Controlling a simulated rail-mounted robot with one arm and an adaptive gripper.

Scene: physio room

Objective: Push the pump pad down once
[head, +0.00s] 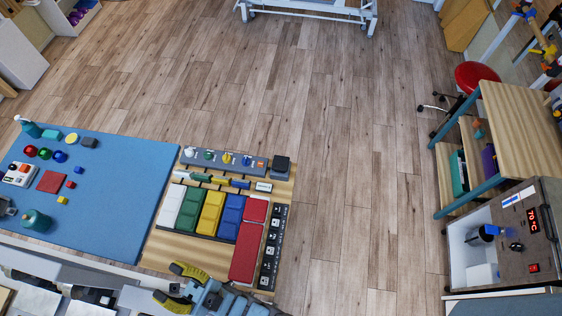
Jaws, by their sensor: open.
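No part is clearly readable as the pump pad. Two teal bottles could carry it: one with a white top (28,127) stands at the far left corner of the blue mat. A rounder teal one with a narrow neck (37,221) is near the mat's left front. My gripper (167,281), with yellow and black fingers, is at the bottom, over the table's front edge. It is open, with nothing visible between its fingers. It is well to the right of both bottles and touches neither.
The blue mat (120,180) also holds coloured balls, a red square (51,181) and a white box with buttons (20,174). Right of it are coloured blocks (211,212) and a grey peg strip (225,160). The mat's middle is clear.

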